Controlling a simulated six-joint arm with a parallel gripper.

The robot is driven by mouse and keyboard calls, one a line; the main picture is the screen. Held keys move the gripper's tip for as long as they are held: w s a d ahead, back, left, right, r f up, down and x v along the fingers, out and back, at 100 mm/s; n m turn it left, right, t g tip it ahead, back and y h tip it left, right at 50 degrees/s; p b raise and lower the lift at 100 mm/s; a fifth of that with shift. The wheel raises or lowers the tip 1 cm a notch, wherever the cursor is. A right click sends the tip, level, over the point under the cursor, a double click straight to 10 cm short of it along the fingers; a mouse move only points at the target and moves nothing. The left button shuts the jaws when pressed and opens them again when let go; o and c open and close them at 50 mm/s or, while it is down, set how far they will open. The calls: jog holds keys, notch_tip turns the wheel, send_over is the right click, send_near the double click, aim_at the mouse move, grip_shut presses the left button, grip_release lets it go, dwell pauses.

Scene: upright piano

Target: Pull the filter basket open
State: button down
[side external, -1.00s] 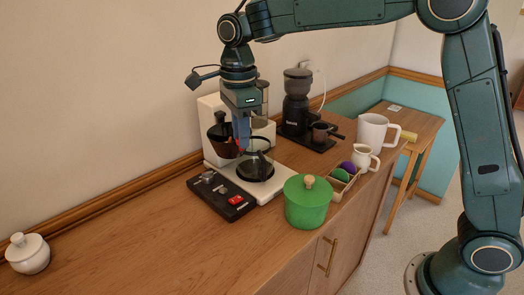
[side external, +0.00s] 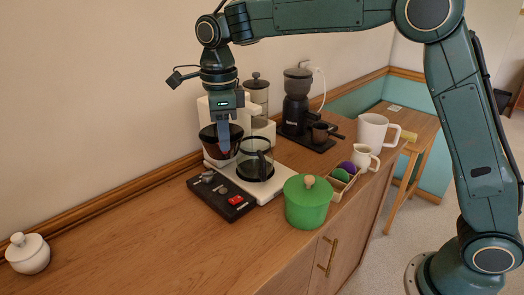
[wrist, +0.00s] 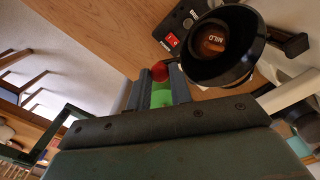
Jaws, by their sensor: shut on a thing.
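The white coffee maker (side external: 262,128) stands against the wall with a glass carafe (side external: 262,168) on its base plate. The dark filter basket (side external: 211,143) sticks out on its left side, partly hidden by my gripper (side external: 225,152). In the wrist view the basket (wrist: 243,72) is a black round cup, brown inside, with a label reading MILD. My gripper (wrist: 160,75) has its fingers close together around a small red knob (wrist: 159,71) beside the basket. A thin piece seems to run from the knob to the basket.
A black switch panel (side external: 222,195) with a red switch lies in front. A green lidded pot (side external: 307,205) stands to the right, near the counter edge. A grinder (side external: 297,105), a creamer (side external: 365,158) and a white pitcher (side external: 372,132) stand farther right. The left counter is clear except for a sugar bowl (side external: 28,254).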

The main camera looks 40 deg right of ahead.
jog(key=c, duration=1.3)
grip_release()
jog(key=shift+o, duration=0.2)
jog(key=shift+r, duration=0.1)
notch_tip(320, 180, up, 14)
jog(key=shift+f, duration=0.2)
